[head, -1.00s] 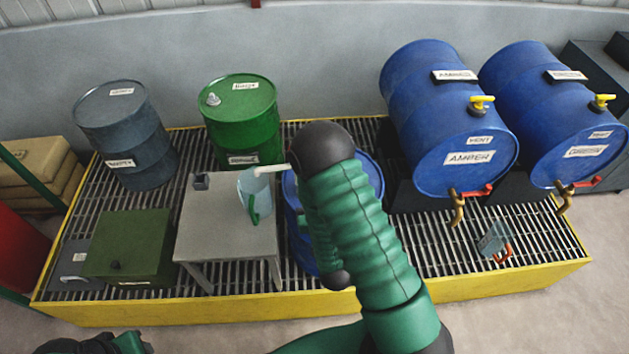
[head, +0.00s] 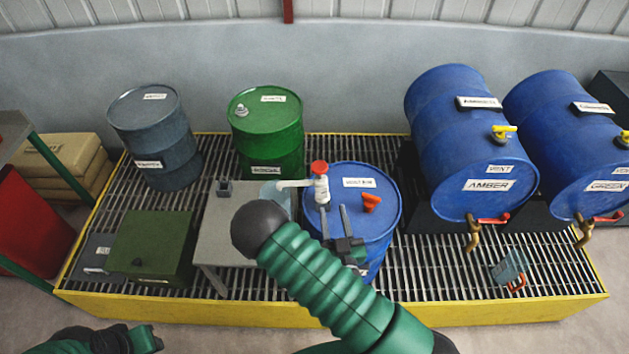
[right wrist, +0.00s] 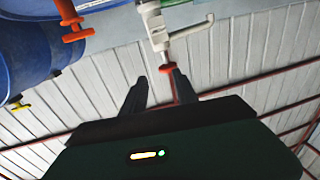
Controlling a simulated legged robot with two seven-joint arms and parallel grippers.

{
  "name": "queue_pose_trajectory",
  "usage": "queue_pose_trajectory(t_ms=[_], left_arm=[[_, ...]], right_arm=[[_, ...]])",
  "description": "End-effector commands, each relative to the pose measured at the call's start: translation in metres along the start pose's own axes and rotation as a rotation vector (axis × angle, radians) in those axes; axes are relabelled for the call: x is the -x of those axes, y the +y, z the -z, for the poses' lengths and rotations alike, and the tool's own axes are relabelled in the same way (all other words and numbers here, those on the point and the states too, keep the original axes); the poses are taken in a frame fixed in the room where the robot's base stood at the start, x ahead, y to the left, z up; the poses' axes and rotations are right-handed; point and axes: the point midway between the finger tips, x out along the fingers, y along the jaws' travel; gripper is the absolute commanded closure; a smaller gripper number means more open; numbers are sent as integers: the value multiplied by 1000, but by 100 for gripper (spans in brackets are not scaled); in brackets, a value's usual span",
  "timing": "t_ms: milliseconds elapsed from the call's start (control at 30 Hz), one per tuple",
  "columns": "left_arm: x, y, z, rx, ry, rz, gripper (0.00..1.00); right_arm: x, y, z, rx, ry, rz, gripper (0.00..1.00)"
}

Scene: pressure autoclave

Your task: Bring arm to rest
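My right arm reaches from the bottom right across the head view, its dark elbow in front of the small grey table. The right gripper (head: 335,212) is open and empty, over the front of the upright blue drum (head: 384,222). Its two fingers stand apart in the right wrist view (right wrist: 158,80). A white pump (head: 321,190) with a red knob (head: 318,167) rises from this drum beside the fingers; I cannot tell whether they touch it. In the wrist view the red knob (right wrist: 167,67) shows beyond the fingertips.
The pump spout points left over a clear pitcher (head: 274,192), partly hidden by my arm, on the grey table (head: 225,240). An orange fitting (head: 371,202) sticks up from the drum. A green box (head: 152,247) and two lying blue drums (head: 470,140) stand on the yellow-rimmed grating (head: 480,314).

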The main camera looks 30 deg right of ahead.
Motion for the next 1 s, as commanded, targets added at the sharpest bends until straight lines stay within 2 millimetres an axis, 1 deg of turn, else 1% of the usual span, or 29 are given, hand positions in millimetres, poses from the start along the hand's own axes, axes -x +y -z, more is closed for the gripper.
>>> queue_pose_trajectory(t_ms=[167,267,300,367,400,467,500,567,600,667,700,767,800,833,900,1000], left_arm=[[0,0,0,0,0,0,64],[0,0,0,0,0,0,64],[0,0,0,0,0,0,64],[0,0,0,0,0,0,64],[0,0,0,0,0,0,64],[0,0,0,0,0,0,64],[0,0,0,0,0,0,64],[0,0,0,0,0,0,64],[0,0,0,0,0,0,64],[0,0,0,0,0,0,64],[0,0,0,0,0,0,64],[0,0,0,0,0,0,64],[0,0,0,0,0,0,64],[0,0,0,0,0,0,64],[0,0,0,0,0,0,64],[0,0,0,0,0,0,64]], right_arm=[[-4,2,-3,-16,-27,-22,65],[-13,5,-18,-75,-149,-92,65],[-17,3,-28,-107,-230,-121,65],[-20,-5,-42,-153,-375,-145,65],[-18,-15,-50,-175,-479,-144,65],[-12,-33,-57,-191,-631,-116,65],[-5,-46,-57,-190,-727,-81,65],[9,-64,-52,-167,-862,-14,65],[20,-73,-46,-139,-944,37,65],[40,-82,-32,-76,-1054,120,65],[54,-85,-22,-23,-1119,173,65],[74,-82,-7,60,-1198,238,65],[85,-79,2,114,-1240,272,65],[93,-75,8,150,-1266,292,65],[106,-68,18,216,-1312,323,65],[116,-61,24,262,-1345,339,65]])
